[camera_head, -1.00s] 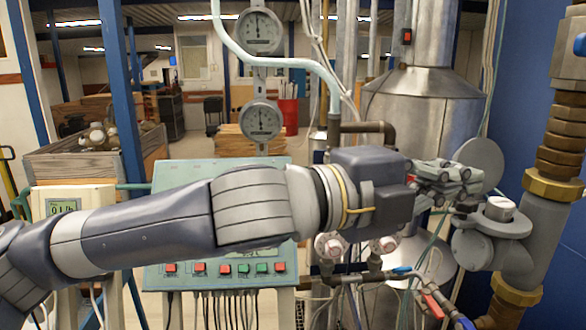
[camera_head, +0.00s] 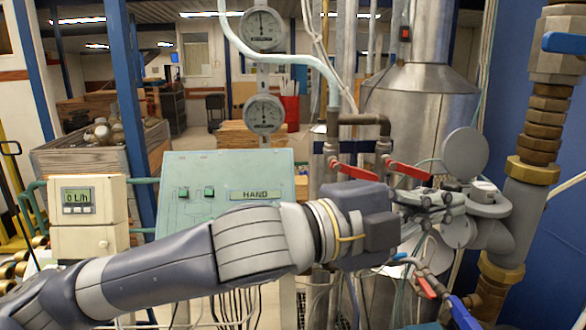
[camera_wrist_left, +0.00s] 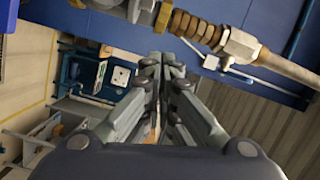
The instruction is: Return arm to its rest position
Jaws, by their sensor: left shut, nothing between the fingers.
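My left arm (camera_head: 180,262) comes in from the lower left and reaches across in front of the green control panel (camera_head: 232,170). My left gripper (camera_head: 445,200) points right, in front of the grey round meter parts. In the left wrist view its fingers (camera_wrist_left: 160,75) lie together with nothing held between them. From the head view I cannot tell whether the gripper touches the meter (camera_head: 490,195) behind it. My right gripper is not in view.
Two red-handled valves (camera_head: 352,170) stand just behind the gripper's wrist. A thick pipe with brass fittings (camera_head: 533,170) stands at the right. Two dial gauges (camera_head: 262,28) hang above the panel. A flow display box (camera_head: 88,200) stands at the left. A blue-handled valve (camera_head: 465,314) is below the gripper.

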